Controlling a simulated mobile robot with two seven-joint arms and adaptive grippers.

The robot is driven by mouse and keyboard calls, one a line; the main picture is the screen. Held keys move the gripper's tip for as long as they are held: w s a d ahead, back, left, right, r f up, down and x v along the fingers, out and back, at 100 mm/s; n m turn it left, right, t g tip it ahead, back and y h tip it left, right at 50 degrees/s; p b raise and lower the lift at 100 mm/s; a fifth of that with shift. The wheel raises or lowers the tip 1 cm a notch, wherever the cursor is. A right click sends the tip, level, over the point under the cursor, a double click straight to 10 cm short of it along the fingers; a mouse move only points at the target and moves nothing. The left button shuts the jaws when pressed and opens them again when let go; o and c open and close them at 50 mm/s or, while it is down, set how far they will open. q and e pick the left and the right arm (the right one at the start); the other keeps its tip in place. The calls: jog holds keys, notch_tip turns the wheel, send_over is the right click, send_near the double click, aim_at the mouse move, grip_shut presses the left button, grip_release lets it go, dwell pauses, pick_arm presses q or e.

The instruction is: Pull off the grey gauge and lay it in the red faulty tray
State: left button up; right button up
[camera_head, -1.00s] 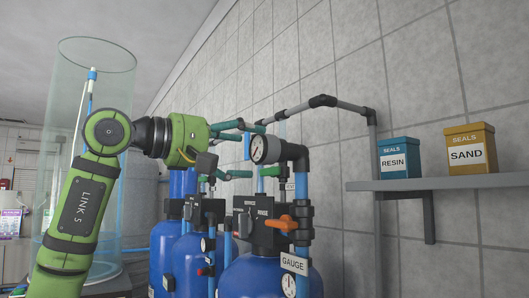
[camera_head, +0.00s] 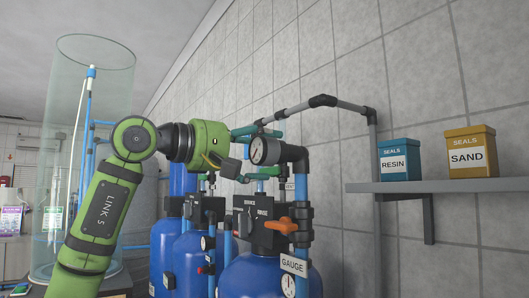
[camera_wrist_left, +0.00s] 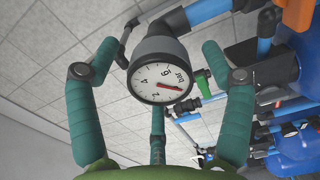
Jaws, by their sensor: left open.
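The open fingers also show in the left wrist view (camera_wrist_left: 155,65). The red faulty tray is not in view. My right gripper is not in view.
Blue tanks (camera_head: 262,277) with black valve heads (camera_head: 258,230) and an orange handle (camera_head: 281,225) stand below the gauge. A second gauge (camera_head: 289,285) is lower down. A shelf (camera_head: 440,186) with a RESIN box (camera_head: 399,160) and a SAND box (camera_head: 470,152) is at right.

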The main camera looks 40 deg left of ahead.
aim_at(255, 150)
pick_arm(q)
jog(key=shift+p, duration=0.35)
dwell(0.6)
jog(key=c, duration=1.6)
jog(key=shift+s, duration=0.2)
jog(key=shift+v, duration=2.9)
jog(key=shift+w, duration=0.1)
